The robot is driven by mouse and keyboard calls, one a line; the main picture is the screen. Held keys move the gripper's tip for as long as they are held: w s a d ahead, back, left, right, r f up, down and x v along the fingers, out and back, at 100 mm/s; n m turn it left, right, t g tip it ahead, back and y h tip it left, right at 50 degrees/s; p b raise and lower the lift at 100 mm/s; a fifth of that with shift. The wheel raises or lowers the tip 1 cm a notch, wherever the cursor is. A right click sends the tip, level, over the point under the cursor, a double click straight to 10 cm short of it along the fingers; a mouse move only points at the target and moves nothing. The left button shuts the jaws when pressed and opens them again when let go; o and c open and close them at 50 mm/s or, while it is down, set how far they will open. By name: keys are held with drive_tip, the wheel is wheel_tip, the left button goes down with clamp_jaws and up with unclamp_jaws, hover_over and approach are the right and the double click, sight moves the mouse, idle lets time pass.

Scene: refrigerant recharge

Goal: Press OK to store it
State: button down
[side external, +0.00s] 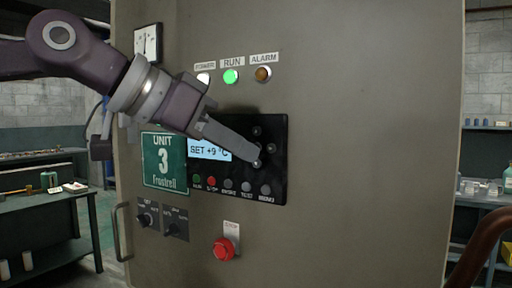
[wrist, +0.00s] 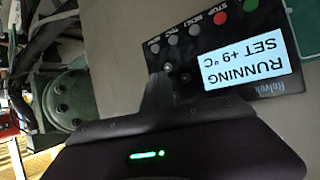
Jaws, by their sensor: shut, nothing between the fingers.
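The black control panel (side external: 277,125) is on the front of a grey-beige cabinet. Small round dark keys sit right of the display: an upper key (side external: 256,131), a right key (side external: 270,148) and a lower one partly behind the fingertips. No OK label is readable. My gripper (side external: 254,156) is shut and empty, its fingertips over this key group. Whether they touch a key, I cannot tell.
Below the display is a row of buttons, including a red stop button (side external: 212,180) and a test button (side external: 246,186). A large red knob (side external: 224,248) and two rotary switches sit lower. The green run lamp (side external: 231,76) is lit. A green "UNIT 3" sign (side external: 163,176) is left.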

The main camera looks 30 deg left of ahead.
drive_tip(key=shift+s, duration=0.15)
drive_tip(key=s, duration=0.5)
idle(0.8)
drive_tip(key=s+a+f+n+g+y, duration=0.2)
drive_tip(key=s+a+f, duration=0.6)
drive_tip(key=f, duration=0.4)
drive_tip(key=s+a+f+n+g+y, duration=0.3)
drive_tip(key=s+a+f, duration=0.5)
drive_tip(key=f, duration=0.5)
drive_tip(key=shift+s+g, duration=0.3)
drive_tip(key=shift+s, duration=0.75)
